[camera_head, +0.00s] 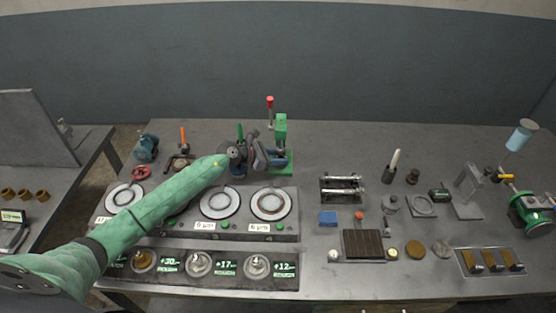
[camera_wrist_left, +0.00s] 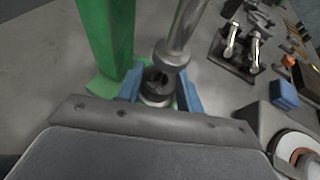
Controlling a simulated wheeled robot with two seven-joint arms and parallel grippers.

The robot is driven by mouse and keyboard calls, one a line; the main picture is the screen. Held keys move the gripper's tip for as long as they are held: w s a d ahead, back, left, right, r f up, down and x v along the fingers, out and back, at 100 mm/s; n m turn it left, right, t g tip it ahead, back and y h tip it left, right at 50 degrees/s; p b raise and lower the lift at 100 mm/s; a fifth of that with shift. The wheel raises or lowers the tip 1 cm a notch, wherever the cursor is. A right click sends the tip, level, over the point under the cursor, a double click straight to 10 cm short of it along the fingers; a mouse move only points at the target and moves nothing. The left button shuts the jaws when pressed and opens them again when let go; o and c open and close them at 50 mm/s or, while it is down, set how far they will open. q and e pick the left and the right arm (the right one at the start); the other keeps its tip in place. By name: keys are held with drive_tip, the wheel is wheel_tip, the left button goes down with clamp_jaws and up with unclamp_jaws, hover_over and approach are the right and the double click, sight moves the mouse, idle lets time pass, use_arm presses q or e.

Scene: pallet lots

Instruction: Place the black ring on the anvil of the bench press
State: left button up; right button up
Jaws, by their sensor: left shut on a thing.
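The green bench press (camera_head: 281,135), with a red knob on its lever, stands at the back of the bench. My left gripper (camera_head: 268,158) reaches in at its base. In the left wrist view its blue fingers (camera_wrist_left: 161,92) are shut on a small round dark part, which I take to be the black ring (camera_wrist_left: 156,82). The press's silver ram (camera_wrist_left: 180,40) comes down right over it, and its lower end covers part of the ring. The green press column (camera_wrist_left: 108,40) is just left of the fingers. The anvil is mostly hidden; I cannot tell whether the ring touches it.
A grey unit with round plates (camera_head: 270,204) and labelled displays stands in front of the press. A metal fixture (camera_head: 341,188), blue block (camera_head: 328,218) and slatted dark block (camera_head: 362,245) are to the right. Bare bench lies between the press and the white-tipped tool (camera_head: 394,160).

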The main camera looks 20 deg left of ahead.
use_arm(q)
drive_tip(key=shift+s+r, duration=0.1)
drive_tip(key=shift+r, duration=0.05)
drive_tip(key=shift+f, duration=0.2)
drive_tip(key=o, duration=0.7)
drive_tip(key=shift+r, duration=0.1)
drive_tip(key=shift+r, duration=0.1)
